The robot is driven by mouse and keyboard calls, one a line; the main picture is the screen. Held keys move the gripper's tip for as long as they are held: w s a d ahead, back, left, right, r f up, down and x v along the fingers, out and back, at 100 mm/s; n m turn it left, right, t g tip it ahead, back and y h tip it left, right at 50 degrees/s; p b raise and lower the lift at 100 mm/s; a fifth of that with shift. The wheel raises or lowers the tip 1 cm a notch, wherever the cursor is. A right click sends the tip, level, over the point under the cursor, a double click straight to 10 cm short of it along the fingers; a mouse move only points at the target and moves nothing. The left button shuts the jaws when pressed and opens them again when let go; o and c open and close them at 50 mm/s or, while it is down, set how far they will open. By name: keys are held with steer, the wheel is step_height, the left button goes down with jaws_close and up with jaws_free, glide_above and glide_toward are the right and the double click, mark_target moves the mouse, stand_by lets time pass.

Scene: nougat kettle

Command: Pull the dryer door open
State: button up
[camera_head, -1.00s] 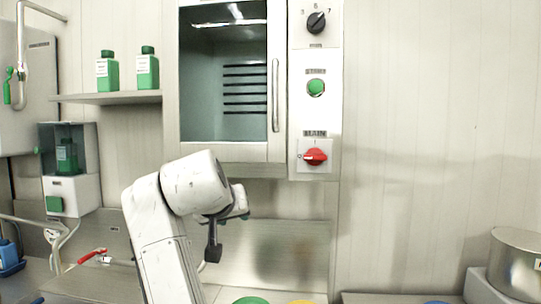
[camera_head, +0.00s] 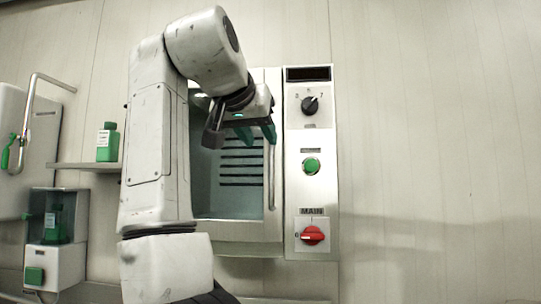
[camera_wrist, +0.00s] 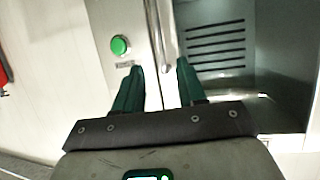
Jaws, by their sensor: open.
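The dryer door (camera_head: 276,222) is a metal frame around a glass pane, and it looks shut. Its upright bar handle (camera_head: 271,172) runs along the right side of the door. My gripper (camera_head: 258,136) is in front of the upper door, close to the handle in the picture. In the wrist view, my gripper (camera_wrist: 160,75) has its two green fingers apart, with the end of the handle (camera_wrist: 158,45) showing between and beyond the tips. I cannot tell how far the handle is from the fingers. My arm hides the left part of the door.
The control panel right of the door has a black dial (camera_head: 310,105), a green button (camera_head: 312,166) and a red main switch (camera_head: 312,235). A green bottle (camera_head: 107,142) stands on the shelf (camera_head: 80,166) at left. The wall at right is clear.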

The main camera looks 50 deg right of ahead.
mark_target(270, 155)
steer(key=p+x, duration=0.2)
steer(key=x, duration=0.7)
jaws_close()
steer(key=shift+a, duration=0.1)
stand_by(0.4)
